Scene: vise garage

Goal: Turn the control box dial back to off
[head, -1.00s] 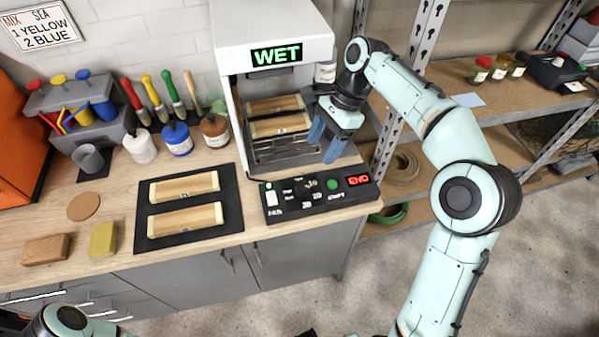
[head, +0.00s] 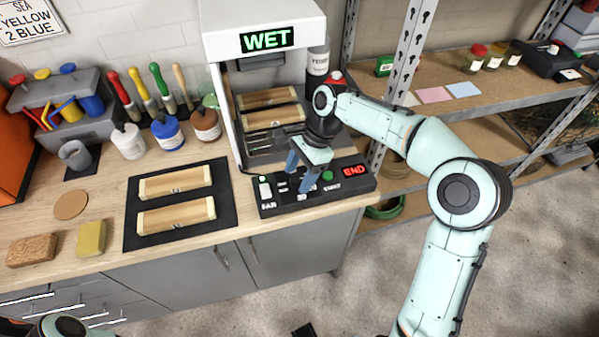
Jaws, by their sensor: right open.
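The black control box (head: 345,195) lies at the bench's front right edge. It has a white switch at its left, a green button (head: 327,176) and a red lit display reading END (head: 355,170). My right gripper (head: 301,172) is open, its blue fingers pointing down over the middle of the box. The dial is hidden or hard to make out behind the fingers, so its setting and any touch cannot be told. Part of my left arm shows at the bottom left; its gripper is out of view.
A white cabinet (head: 222,110) with a green WET sign (head: 267,39) stands behind the box, with wooden pieces on its racks. A black mat (head: 175,203) with two wooden pieces lies to the left. Metal shelving (head: 395,90) stands to the right.

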